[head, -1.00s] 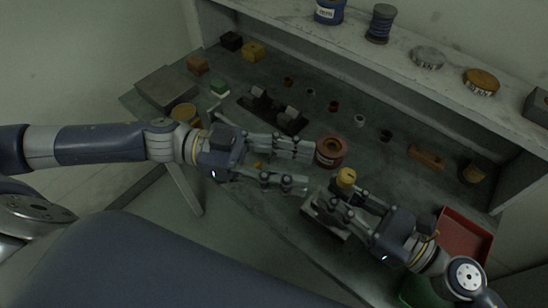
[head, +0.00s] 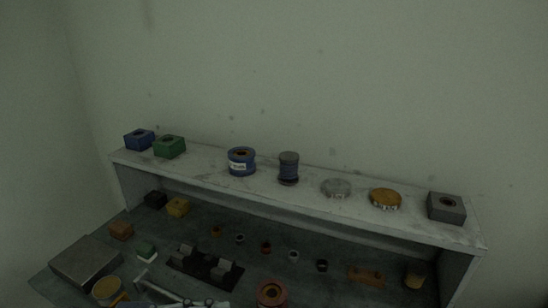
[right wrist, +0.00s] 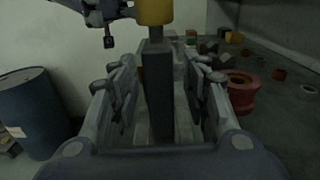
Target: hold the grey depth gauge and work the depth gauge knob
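In the right wrist view a dark grey upright bar (right wrist: 158,92) with a yellow cylindrical knob (right wrist: 154,10) on top, seemingly the depth gauge, stands between the fingers of my right gripper (right wrist: 160,75). The fingers are apart, with gaps on both sides of the bar. A paler grey part shows low behind the bar; whether a finger touches it is unclear. Part of my left gripper (right wrist: 105,18) shows left of the knob, apart from it. The gauge and right gripper are outside the head view.
A shelf (head: 310,197) bears blue and green blocks, spools, discs and a grey block (head: 446,207). Below lie small rings, a dark fixture (head: 205,268) and a red-brown spool (head: 271,293), also in the wrist view (right wrist: 241,92). A blue drum (right wrist: 38,112) stands left.

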